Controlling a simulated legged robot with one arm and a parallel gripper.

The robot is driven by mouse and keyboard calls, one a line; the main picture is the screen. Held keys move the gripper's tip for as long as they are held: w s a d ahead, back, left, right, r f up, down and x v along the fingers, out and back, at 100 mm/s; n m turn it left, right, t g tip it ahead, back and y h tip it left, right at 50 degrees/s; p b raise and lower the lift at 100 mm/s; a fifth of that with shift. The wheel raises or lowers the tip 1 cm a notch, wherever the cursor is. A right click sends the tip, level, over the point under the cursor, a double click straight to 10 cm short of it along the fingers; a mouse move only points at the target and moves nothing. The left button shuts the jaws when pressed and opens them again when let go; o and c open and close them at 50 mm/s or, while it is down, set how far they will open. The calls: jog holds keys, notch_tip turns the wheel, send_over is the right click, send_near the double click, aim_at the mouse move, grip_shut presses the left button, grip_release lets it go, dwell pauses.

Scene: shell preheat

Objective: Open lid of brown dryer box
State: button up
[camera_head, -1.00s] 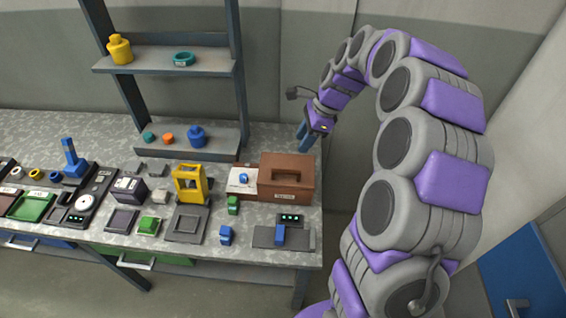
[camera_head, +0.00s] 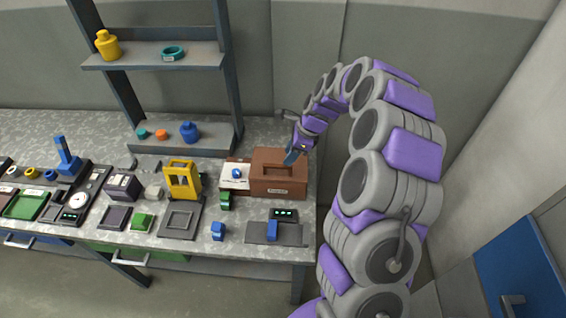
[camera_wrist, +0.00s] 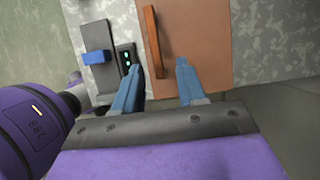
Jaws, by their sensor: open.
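The brown dryer box (camera_head: 279,186) stands near the right end of the table, with its lid down and a raised handle (camera_head: 278,169) on top. In the wrist view the box top (camera_wrist: 196,48) fills the upper middle, and the handle (camera_wrist: 152,42) shows as a long bar. My gripper (camera_head: 292,158) is at the back right part of the box, over its top. In the wrist view my gripper (camera_wrist: 157,80) has its two blue fingers apart, one on each side of the handle's near end. Nothing is held. I cannot tell whether the fingers touch the handle.
Left of the box lies a white plate with a blue ring (camera_head: 236,174). In front are a dark pad with a blue block (camera_head: 272,231) and a small green-lit display (camera_head: 284,214). A yellow frame (camera_head: 182,180) and a shelf (camera_head: 152,55) stand farther left.

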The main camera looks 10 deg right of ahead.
aim_at(277, 165)
jog(key=x, duration=0.2)
jog(key=shift+a+f, duration=0.2)
jog(key=shift+f, duration=0.2)
jog(key=a, duration=0.1)
jog(key=a+f, duration=0.1)
jog(key=a, duration=0.1)
jog(key=shift+w+a+f+b, duration=0.2)
jog(key=shift+a+b, duration=0.1)
jog(key=shift+a, duration=0.05)
jog(key=shift+d, duration=1.15)
jog(key=shift+c, duration=0.7)
jog(key=shift+d, duration=0.3)
jog(key=shift+c, duration=1.5)
jog(key=shift+a+r, duration=0.1)
jog(key=shift+a, duration=0.1)
jog(key=shift+c, duration=0.8)
jog(key=shift+s+a, duration=0.1)
jog(key=shift+a, duration=0.25)
jog(key=shift+c, duration=0.7)
jog(key=shift+a, duration=0.4)
grip_shut()
jog(key=shift+d, duration=0.15)
